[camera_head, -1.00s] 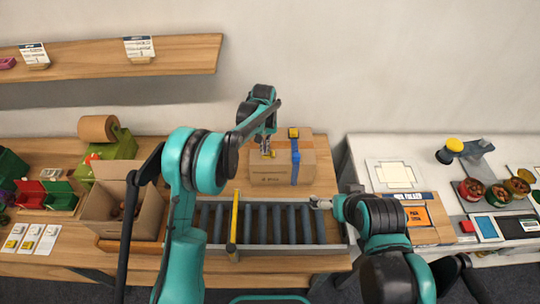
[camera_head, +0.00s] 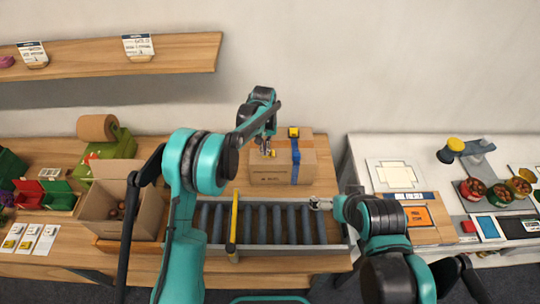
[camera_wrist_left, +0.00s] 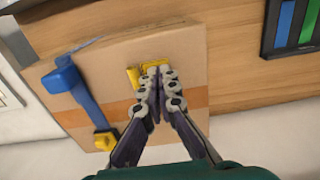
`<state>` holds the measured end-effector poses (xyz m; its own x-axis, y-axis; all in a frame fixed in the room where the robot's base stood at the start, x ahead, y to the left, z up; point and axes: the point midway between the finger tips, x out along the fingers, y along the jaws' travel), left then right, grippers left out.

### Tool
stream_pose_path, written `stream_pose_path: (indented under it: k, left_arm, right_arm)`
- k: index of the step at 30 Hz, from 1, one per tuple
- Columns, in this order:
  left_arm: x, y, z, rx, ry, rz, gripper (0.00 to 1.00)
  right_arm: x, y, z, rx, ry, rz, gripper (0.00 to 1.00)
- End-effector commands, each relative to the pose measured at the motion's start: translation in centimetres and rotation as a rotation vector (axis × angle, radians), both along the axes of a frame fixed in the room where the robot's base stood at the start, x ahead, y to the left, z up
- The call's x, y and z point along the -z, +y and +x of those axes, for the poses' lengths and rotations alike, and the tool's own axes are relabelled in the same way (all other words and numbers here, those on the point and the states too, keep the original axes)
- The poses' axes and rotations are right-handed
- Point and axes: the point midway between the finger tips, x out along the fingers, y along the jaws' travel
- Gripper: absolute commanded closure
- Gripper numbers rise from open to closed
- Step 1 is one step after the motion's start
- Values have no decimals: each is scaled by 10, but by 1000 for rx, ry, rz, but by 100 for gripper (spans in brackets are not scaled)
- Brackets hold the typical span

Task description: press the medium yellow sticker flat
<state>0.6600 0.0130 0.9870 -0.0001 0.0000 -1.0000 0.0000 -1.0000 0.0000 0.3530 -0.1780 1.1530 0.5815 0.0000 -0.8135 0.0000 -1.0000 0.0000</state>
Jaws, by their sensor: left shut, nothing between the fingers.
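The medium yellow sticker (camera_wrist_left: 150,71) lies on the top of a closed cardboard box (camera_wrist_left: 189,60), partly hidden under my left fingertips. My left gripper (camera_wrist_left: 162,72) is shut and empty, its fingertips at the sticker; whether they touch it I cannot tell. In the head view my left gripper (camera_head: 266,150) is over the box (camera_head: 268,176), left of a blue strap with a yellow part. My right gripper (camera_head: 318,203) is over the right end of the roller conveyor; whether its fingers are open or shut is too small to tell.
An open carton (camera_head: 97,212) stands left. Bowls of chestnuts (camera_head: 474,190) stand far right.

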Motion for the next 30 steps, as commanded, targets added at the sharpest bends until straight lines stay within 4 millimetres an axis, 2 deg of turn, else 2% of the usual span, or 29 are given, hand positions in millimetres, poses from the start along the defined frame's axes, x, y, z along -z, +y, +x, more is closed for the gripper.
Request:
stream_pose_path:
  k: [15,30]
  left_arm:
    - [8,0,0,0,0,0,100]
    - [8,0,0,0,0,0,100]
  right_arm:
    - [6,0,0,0,0,0,0]
    - [7,0,0,0,0,0,0]
